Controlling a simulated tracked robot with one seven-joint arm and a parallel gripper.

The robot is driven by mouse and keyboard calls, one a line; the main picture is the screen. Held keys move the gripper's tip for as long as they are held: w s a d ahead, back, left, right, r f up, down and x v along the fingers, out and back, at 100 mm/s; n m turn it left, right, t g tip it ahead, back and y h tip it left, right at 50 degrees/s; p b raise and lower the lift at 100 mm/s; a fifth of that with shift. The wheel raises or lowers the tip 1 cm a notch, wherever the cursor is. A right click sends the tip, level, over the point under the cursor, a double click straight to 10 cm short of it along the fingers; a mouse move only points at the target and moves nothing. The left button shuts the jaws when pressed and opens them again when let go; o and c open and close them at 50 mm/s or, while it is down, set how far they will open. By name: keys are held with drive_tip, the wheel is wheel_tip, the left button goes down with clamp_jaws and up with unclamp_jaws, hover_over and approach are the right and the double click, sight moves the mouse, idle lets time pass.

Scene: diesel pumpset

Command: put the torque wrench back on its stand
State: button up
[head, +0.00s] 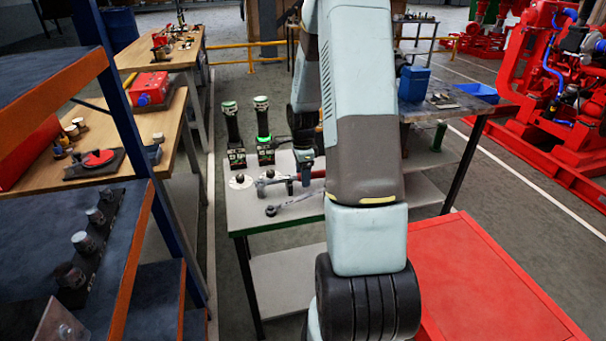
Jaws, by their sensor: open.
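A long grey tool with a round head (271,210), which looks like the torque wrench, lies on the light-topped table (248,222). Its right end goes out of sight behind my arm. A second tool with a hammer-like head (262,187) lies just behind it, near small blue-grey upright parts (290,186). I cannot tell which of these parts is the stand. My gripper (305,176) is open above these tools, at the left edge of my arm. My arm partly hides it, and whether it touches anything is unclear.
A blue bin (413,84) is at the right. A blue-and-orange shelf (118,110) stands close on the left, a red cabinet (480,285) at front right.

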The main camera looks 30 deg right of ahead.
wheel_tip(320, 180, up, 14)
drive_tip(key=shift+f, duration=0.15)
idle(0.6)
idle(0.3)
drive_tip(key=s+a+r+n+t, duration=0.3)
drive_tip(key=s+a+r+n, duration=0.85)
drive_tip(key=r, duration=0.35)
drive_tip(key=s+a+r+n+t, duration=0.1)
drive_tip(key=s+a+r+n, duration=0.1)
drive_tip(key=s+n, duration=0.3)
drive_tip(key=s+a+r+n+t, duration=0.1)
drive_tip(key=s+a+n, duration=0.3)
drive_tip(key=s, duration=0.5)
drive_tip(key=shift+a+r+n+t, duration=0.35)
drive_tip(key=shift+a+r, duration=0.1)
drive_tip(key=shift+a, duration=0.15)
